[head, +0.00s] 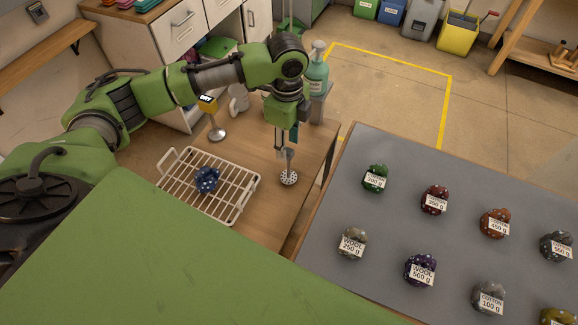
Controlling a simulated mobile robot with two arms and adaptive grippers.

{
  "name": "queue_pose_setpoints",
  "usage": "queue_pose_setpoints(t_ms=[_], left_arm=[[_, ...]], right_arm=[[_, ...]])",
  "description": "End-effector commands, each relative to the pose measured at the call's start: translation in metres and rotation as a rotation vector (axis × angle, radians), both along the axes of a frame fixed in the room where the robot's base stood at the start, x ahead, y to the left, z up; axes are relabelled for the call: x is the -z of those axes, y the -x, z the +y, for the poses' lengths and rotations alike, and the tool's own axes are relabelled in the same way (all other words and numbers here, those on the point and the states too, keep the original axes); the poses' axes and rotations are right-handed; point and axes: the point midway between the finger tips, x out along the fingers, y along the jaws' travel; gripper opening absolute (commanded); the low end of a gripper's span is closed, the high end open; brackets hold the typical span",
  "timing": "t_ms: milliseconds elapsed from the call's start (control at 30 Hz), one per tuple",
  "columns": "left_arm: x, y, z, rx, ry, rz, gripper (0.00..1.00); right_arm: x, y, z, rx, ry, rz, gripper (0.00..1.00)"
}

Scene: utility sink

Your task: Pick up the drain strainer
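The drain strainer (289,178) is a small silver perforated disc with a thin upright stem, in the head view near the right edge of the wooden table. My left gripper (287,148) points down directly above it, with its fingertips at the top of the stem. A narrow gap shows between the fingers. I cannot tell whether they grip the stem, or whether the disc touches the table. My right gripper is not in view.
A white wire rack (243,204) with a dark blue ball (206,179) stands left. A DRY sign (207,101), a white mug (238,100) and a pump bottle (317,72) stand behind. A grey-topped table (390,215) with several labelled yarn balls is right.

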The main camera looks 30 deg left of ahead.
Motion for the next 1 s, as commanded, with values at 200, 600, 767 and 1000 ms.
queue_pose_setpoints(t_ms=[200, 600, 767, 1000], left_arm=[[0.031, 0.002, -0.004, -0.001, -0.001, 0.004, 0.38], [0.047, 0.001, -0.004, 0.001, -0.001, 0.000, 0.35], [0.047, 0.001, -0.004, 0.001, -0.001, 0.000, 0.00], [0.047, 0.001, -0.004, 0.001, -0.001, 0.000, 0.00]], right_arm=[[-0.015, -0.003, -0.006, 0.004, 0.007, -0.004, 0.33], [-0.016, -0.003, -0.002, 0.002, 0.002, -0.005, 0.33], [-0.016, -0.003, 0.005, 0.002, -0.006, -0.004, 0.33], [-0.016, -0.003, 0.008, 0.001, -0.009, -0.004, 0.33]])
